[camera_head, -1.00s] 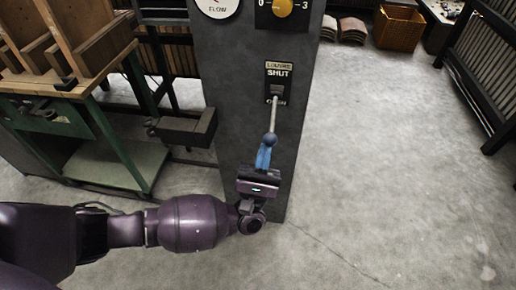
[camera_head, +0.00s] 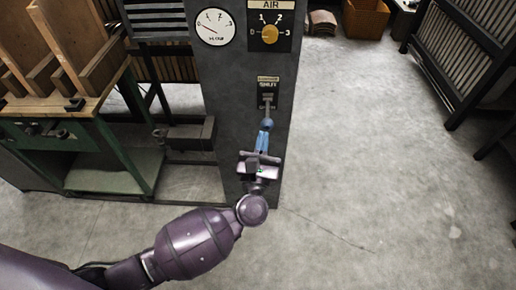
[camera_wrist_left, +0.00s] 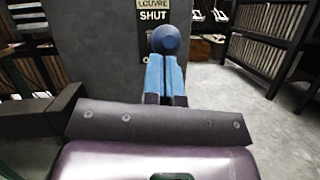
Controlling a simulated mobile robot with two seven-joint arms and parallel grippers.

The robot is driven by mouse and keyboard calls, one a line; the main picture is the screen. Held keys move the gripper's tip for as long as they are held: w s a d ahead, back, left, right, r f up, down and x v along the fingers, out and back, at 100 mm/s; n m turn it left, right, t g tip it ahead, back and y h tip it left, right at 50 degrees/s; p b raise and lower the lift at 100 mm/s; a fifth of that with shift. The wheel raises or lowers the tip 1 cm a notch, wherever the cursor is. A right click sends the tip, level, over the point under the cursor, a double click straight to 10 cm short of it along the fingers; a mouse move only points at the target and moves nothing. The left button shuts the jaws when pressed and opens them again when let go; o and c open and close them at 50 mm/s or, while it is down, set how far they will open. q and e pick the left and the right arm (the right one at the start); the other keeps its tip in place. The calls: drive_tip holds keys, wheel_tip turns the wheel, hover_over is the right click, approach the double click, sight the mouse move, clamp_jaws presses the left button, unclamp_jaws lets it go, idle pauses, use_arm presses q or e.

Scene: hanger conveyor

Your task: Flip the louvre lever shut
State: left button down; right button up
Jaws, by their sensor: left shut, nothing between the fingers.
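The louvre lever (camera_head: 267,113) is a pale rod with a dark blue ball knob (camera_head: 267,124), coming out of a slot on the grey column (camera_head: 228,108). SHUT is printed above the slot. The rod points outward and down from it. My left gripper (camera_head: 263,137) is shut and empty, its blue fingers pointing up at the knob from below. In the left wrist view the knob (camera_wrist_left: 165,40) sits right at the fingertips (camera_wrist_left: 165,62) and hides the rod; I cannot tell whether they touch. My right gripper is not in view.
A flow gauge (camera_head: 214,27) and an AIR dial (camera_head: 269,34) are higher on the column. A green-framed workbench (camera_head: 103,130) stands at left, with a dark box-like part (camera_head: 190,134) between it and the column. Dark racks (camera_head: 465,60) stand at right. The floor between is open.

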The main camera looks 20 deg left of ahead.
sight(263, 125)
use_arm(q)
wheel_tip(263, 125, up, 4)
drive_tip(key=g+p, duration=0.2)
drive_tip(key=p, duration=0.1)
drive_tip(key=shift+w+r+n, duration=0.1)
drive_tip(key=shift+r+n, duration=0.05)
drive_tip(key=shift+n, duration=0.15)
drive_tip(key=shift+w+a+r+g+p, duration=0.1)
drive_tip(key=shift+w+r+g+p, duration=0.15)
drive_tip(key=shift+p, duration=0.65)
use_arm(e)
drive_tip(key=shift+s+d+r+m, duration=0.15)
drive_tip(key=shift+r+m, duration=0.15)
drive_tip(key=shift+r, duration=0.55)
drive_tip(key=shift+d+r+m, duration=0.15)
drive_tip(key=shift+r+m, duration=0.15)
drive_tip(key=shift+r, duration=0.6)
drive_tip(key=shift+s, duration=0.1)
